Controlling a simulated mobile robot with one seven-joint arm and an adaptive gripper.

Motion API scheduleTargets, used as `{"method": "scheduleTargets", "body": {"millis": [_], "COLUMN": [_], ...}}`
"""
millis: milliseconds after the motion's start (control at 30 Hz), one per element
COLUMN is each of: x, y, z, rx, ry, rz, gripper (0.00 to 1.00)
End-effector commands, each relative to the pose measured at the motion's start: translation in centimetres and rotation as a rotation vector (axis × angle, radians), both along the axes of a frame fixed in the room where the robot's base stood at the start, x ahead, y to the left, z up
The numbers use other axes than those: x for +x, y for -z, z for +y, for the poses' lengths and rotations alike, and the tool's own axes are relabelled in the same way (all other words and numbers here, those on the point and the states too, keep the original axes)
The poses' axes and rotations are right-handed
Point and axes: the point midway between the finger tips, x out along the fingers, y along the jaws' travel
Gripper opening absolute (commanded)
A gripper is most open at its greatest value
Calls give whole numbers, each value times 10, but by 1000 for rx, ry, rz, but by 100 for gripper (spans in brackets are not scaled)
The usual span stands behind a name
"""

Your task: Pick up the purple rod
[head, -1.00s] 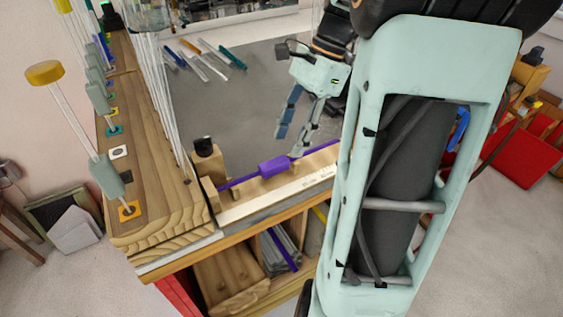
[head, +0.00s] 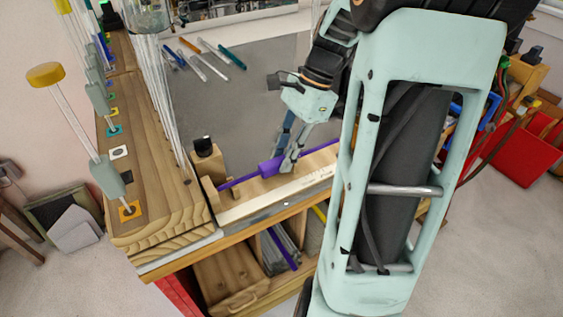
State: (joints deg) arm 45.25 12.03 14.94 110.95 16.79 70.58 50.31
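The purple rod (head: 265,170) lies along a pale wooden holder at the front edge of the bench. It has a thicker purple sleeve near its middle, and its right end is hidden behind my arm. My gripper (head: 284,165) points down at the rod, with its fingertips at the right end of the sleeve. The fingers overlap the rod in the picture. From this view I cannot tell whether they touch it or have closed on it.
A wooden rack (head: 160,210) with upright glass rods stands at left, including one with a yellow cap (head: 46,74). Several coloured rods (head: 208,58) lie on the grey bench top (head: 235,105) behind. A small wooden block with a black top (head: 204,150) stands near the rod's left end.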

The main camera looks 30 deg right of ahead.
Motion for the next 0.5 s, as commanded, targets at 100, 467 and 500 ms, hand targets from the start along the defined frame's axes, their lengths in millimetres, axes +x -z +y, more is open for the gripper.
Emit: {"method": "scheduleTargets", "body": {"millis": [100,467,500], "x": [0,0,0], "y": [0,-2,-3], "z": [0,0,0], "rx": [0,0,0], "ry": [0,-1,-1], "rz": [0,0,0], "gripper": [2,0,0]}}
